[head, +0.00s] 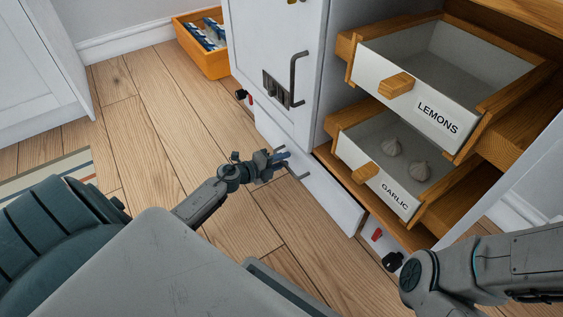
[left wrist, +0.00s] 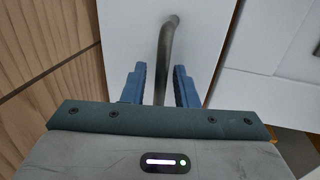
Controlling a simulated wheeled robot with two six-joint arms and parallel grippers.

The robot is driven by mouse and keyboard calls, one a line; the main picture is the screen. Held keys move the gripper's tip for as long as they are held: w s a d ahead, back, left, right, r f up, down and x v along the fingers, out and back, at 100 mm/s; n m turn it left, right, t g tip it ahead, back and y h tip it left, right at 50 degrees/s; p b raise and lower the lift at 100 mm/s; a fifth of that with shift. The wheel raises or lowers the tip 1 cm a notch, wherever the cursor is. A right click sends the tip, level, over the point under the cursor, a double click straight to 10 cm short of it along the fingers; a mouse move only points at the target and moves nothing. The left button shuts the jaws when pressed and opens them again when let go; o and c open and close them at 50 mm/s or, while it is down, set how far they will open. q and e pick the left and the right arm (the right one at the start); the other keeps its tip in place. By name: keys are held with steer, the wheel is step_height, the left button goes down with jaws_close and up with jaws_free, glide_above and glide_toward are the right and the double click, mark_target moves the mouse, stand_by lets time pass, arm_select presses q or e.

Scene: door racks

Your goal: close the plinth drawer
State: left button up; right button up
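The plinth drawer (head: 332,197) is the low white front at the cabinet's foot. It stands pulled out from the cabinet base, and a grey bar handle (head: 296,174) is on its face. My left gripper (head: 283,156) is at this handle. In the left wrist view the blue fingers (left wrist: 160,88) are apart, with the drawer's handle (left wrist: 168,45) between them and a gap on each side. The white drawer face (left wrist: 125,35) is close in front of the fingertips. My right arm shows at the lower right of the head view, but its gripper is out of view.
Above the plinth are two open drawers, one marked LEMONS (head: 437,116) and one marked GARLIC (head: 395,194) with garlic bulbs inside. A white door (head: 279,60) with a bar handle is to their left. The wooden floor is clear around my left gripper.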

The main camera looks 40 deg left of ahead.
mark_target(293, 154)
arm_select(q)
jaws_close()
steer(key=shift+w, duration=0.1)
steer(key=w, duration=0.1)
steer(key=w+d+p, duration=0.1)
steer(key=w, duration=0.1)
steer(key=shift+w+d+r, duration=0.1)
steer(key=shift+r, duration=0.1)
steer(key=shift+w+d+f+p, duration=0.1)
steer(key=shift+w+d+p, duration=0.05)
steer(key=shift+w+p, duration=0.3)
steer(key=shift+c, duration=0.4)
jaws_free()
steer(key=shift+w, duration=0.1)
steer(key=shift+o, duration=0.4)
steer(key=shift+d, duration=0.1)
